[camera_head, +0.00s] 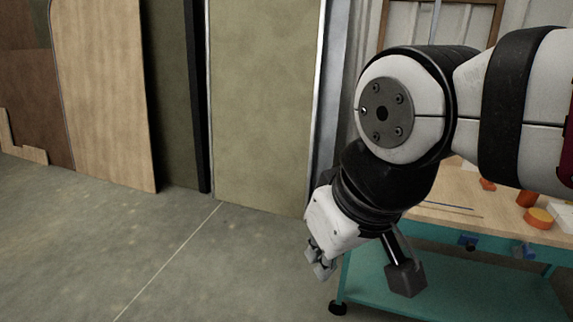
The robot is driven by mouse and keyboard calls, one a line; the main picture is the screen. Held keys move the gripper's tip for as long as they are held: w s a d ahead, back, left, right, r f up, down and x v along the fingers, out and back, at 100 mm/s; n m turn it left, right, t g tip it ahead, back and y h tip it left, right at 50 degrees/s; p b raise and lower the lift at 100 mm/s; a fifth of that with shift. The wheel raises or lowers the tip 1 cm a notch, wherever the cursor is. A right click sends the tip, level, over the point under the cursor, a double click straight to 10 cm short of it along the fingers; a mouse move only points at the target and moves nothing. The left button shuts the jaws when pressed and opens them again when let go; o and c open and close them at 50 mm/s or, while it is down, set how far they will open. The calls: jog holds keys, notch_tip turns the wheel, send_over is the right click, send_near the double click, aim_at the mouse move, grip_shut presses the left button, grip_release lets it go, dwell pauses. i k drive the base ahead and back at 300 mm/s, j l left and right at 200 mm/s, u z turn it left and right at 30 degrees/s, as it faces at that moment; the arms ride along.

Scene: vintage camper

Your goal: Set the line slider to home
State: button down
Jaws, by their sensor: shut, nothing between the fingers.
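My gripper (320,264) hangs below the wrist at the left end of the workbench (489,218). It points down and is shut, with nothing seen between its fingers. It appears apart from the bench, over or beside its left side, but I cannot judge the depth. A thin blue and dark line (445,207) lies on the wooden top, right of my wrist. I cannot tell whether it belongs to the line slider. No slider knob or home mark can be made out, and my arm hides much of the bench top.
The bench has a teal frame and lower shelf (470,292), with a caster (338,307) at the left. An orange round thing (539,218) and other small items lie on its right side. Leaning panels (262,100) stand behind. The concrete floor (120,250) at left is clear.

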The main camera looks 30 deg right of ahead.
aim_at(470, 242)
jog(key=z, duration=1.55)
jog(key=k+l, duration=0.3)
jog(key=l, duration=0.15)
